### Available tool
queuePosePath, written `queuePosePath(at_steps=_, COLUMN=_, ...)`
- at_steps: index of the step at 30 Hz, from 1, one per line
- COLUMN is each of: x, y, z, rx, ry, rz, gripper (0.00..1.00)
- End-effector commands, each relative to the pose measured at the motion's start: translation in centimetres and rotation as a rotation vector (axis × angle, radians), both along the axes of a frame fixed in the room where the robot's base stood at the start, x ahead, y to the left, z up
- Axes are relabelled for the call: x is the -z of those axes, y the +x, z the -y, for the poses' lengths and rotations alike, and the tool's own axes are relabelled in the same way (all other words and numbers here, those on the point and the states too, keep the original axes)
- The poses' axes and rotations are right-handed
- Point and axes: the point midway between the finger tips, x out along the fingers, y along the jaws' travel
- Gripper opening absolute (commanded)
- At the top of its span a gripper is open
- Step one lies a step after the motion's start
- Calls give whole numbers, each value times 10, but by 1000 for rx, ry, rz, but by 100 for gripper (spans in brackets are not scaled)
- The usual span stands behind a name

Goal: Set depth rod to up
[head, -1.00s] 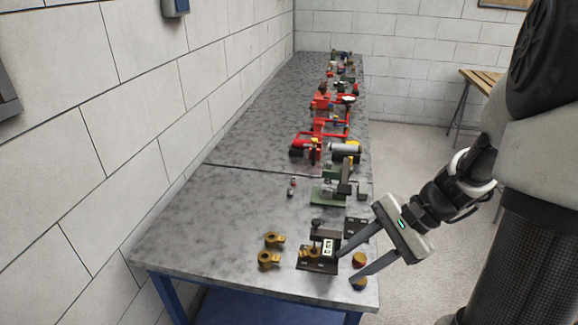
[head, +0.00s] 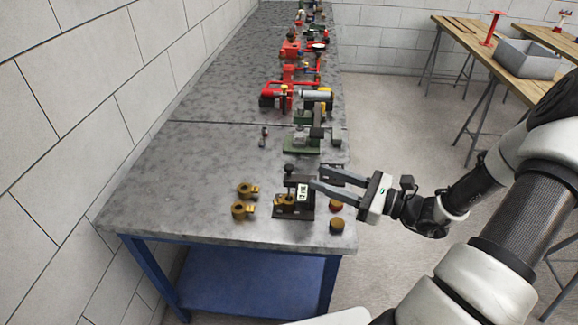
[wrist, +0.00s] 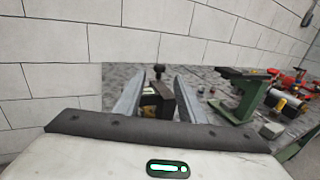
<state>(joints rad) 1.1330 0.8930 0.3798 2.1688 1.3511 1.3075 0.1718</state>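A small black gauge fixture with a white digital display (head: 303,192) stands near the front right of the grey bench. A black knob on a thin upright rod (head: 289,169) tops it; I take this for the depth rod. In the wrist view the knob (wrist: 159,69) shows between my fingers, with the dark display block (wrist: 165,100) below it. My gripper (head: 318,177) is open, its two fingers pointing left at the right side of the fixture. The fingers look apart from the knob. The fixture's lower part is partly hidden in the wrist view.
Two brass parts (head: 243,200) lie left of the fixture. Two small round caps (head: 336,225) lie to its right near the bench edge. A green device (head: 302,140) and red pump parts (head: 290,95) stand farther back. The bench's left side is clear.

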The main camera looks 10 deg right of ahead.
Motion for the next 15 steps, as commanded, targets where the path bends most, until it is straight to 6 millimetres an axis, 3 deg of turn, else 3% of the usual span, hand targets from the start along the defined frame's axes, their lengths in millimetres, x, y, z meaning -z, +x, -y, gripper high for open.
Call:
queuePosePath(at_steps=6, x=0, y=30, z=-39, rx=-5, ry=2, rz=-1, gripper=36)
queuePosePath(at_steps=15, x=1, y=61, z=-73, rx=-3, ry=1, rz=-1, gripper=36)
